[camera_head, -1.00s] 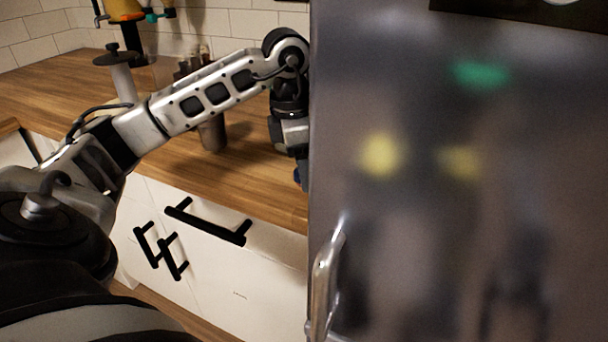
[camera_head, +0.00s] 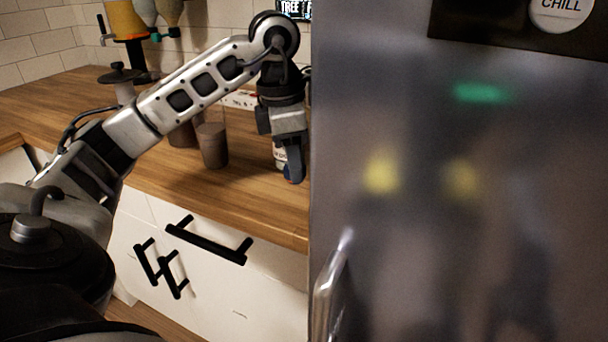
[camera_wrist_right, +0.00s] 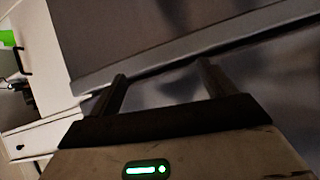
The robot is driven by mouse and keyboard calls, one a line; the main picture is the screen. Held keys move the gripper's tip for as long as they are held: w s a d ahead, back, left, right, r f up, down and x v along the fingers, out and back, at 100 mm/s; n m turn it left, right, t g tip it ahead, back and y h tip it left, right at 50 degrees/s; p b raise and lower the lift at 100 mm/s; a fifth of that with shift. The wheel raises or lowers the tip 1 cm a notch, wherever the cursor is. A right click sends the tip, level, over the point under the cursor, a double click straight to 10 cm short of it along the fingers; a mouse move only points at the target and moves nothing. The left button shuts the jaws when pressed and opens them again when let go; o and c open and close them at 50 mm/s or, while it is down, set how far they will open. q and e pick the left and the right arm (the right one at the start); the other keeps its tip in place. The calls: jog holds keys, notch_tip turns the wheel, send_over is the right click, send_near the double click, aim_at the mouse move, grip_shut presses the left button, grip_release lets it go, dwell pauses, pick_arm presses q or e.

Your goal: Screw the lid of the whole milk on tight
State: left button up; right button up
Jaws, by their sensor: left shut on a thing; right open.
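My left gripper (camera_head: 290,170) points down over the counter beside the steel door. My right gripper (camera_wrist_right: 163,85) is open and empty in the right wrist view, facing a grey panel. It is not visible in the head view.
A steel door (camera_head: 400,260) with a handle (camera_head: 330,285) fills the right side and hides the counter beyond. A grey-brown cup (camera_head: 212,147) stands left of my left gripper on the wooden counter (camera_head: 245,190). Dispensers (camera_head: 127,20) stand at the back.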

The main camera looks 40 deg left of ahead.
pick_arm(q)
jog(key=s+a+r+b, duration=0.1)
jog(key=s+a+r, duration=0.1)
jog(key=s+r, duration=0.2)
jog(key=s+a+r+b, duration=0.2)
jog(key=s+a+r, duration=0.1)
jog(key=s, duration=0.4)
jog(key=shift+a+r, duration=0.3)
jog(key=shift+r, duration=0.1)
jog(key=shift+w, duration=0.1)
